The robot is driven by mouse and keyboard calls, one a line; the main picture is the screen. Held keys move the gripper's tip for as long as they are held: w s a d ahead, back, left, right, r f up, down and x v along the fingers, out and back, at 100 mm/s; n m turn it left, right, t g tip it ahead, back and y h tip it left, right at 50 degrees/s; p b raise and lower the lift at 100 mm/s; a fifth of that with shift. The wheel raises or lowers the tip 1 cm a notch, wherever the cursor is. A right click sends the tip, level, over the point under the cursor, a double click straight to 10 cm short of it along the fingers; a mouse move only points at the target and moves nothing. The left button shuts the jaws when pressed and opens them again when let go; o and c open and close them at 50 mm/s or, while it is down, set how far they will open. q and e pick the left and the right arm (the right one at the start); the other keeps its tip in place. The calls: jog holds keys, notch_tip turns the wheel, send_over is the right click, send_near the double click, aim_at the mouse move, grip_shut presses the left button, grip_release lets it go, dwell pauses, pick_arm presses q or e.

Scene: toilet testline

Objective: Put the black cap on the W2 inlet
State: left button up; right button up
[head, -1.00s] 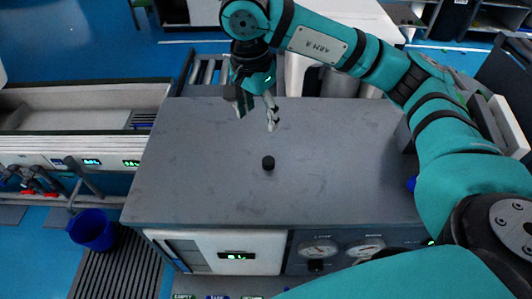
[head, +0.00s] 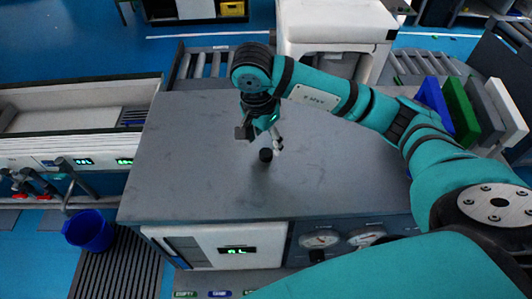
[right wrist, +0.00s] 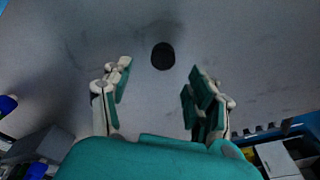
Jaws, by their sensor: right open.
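The small black cap (head: 265,155) stands on the grey bench top (head: 190,160). My right gripper (head: 262,137) is close behind and above the cap in the head view, pointing down. In the right wrist view its two fingers (right wrist: 155,85) are apart with nothing between them. There the cap (right wrist: 163,56) lies beyond the fingertips, about midway between them, not touched. My left gripper is not in view. I cannot pick out a W2 inlet in these frames.
A white toilet unit (head: 335,30) stands on rollers behind the bench. Coloured panels (head: 460,105) stand at the right. A trough with red-handled valves (head: 30,185) and a blue bucket (head: 88,230) are at the left. The bench top around the cap is clear.

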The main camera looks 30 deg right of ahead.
aim_at(266, 152)
notch_tip(266, 152, down, 4)
jog(key=shift+w+d+f+p, duration=0.15)
jog(key=shift+f+p, duration=0.1)
jog(key=shift+p, duration=0.5)
jog(key=shift+f, duration=0.25)
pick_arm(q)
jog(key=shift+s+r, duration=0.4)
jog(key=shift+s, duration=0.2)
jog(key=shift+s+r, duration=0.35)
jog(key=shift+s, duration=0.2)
pick_arm(e)
jog(key=shift+c, duration=0.4)
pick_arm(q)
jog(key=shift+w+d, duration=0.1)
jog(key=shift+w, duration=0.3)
pick_arm(e)
jog(key=c, duration=0.8)
jog(key=shift+r, duration=0.15)
